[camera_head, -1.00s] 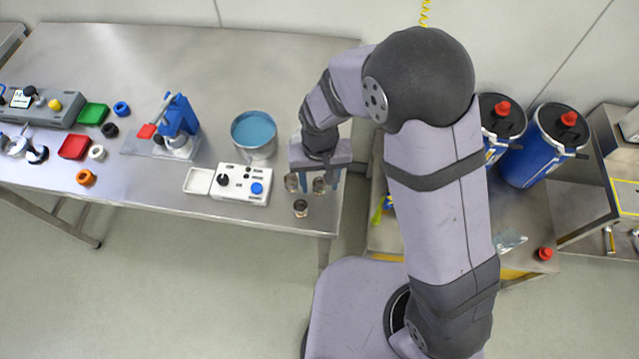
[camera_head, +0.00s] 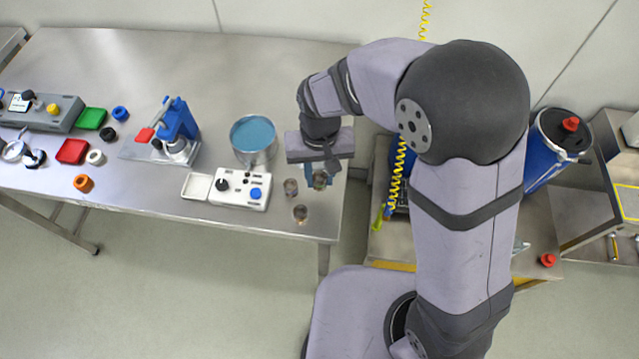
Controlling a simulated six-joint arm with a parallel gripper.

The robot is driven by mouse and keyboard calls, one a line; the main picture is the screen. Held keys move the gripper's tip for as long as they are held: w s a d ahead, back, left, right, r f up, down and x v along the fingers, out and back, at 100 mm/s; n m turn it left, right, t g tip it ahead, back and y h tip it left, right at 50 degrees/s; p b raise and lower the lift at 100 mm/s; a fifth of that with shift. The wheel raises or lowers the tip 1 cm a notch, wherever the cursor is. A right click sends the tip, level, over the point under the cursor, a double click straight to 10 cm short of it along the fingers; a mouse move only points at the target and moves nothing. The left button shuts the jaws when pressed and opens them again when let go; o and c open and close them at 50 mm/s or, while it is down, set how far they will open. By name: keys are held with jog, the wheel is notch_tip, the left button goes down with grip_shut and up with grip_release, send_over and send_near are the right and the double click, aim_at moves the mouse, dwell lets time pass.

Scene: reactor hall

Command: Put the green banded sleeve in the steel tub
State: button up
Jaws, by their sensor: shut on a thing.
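The steel tub (camera_head: 249,155) stands on the steel table, with a blue inside or filling showing at its top. My gripper (camera_head: 320,182) is to the right of the tub, low over the table's right end. Its fingers are shut on a small metallic sleeve (camera_head: 320,180). Its band colour is too small to tell surely, and the fingers partly hide it. I cannot tell whether it touches the table. Two similar small sleeves stand close by, one to the left (camera_head: 291,187) and one nearer the front edge (camera_head: 300,213).
A white control box (camera_head: 240,188) with a blue button and a shallow white tray (camera_head: 197,186) lie in front of the tub. A blue press (camera_head: 178,125) stands left of it. Coloured rings and boxes fill the far left. A blue drum (camera_head: 540,155) stands at right.

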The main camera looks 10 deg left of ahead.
aim_at(319, 176)
jog(key=shift+r+b, duration=0.4)
jog(key=shift+r, duration=2)
jog(key=w+a, duration=0.6)
jog(key=a, duration=0.3)
jog(key=w+a, duration=0.6)
jog(key=a, duration=0.4)
jog(key=shift+r, duration=0.4)
jog(key=shift+f+p, duration=1.15)
jog(key=shift+f, duration=3.85)
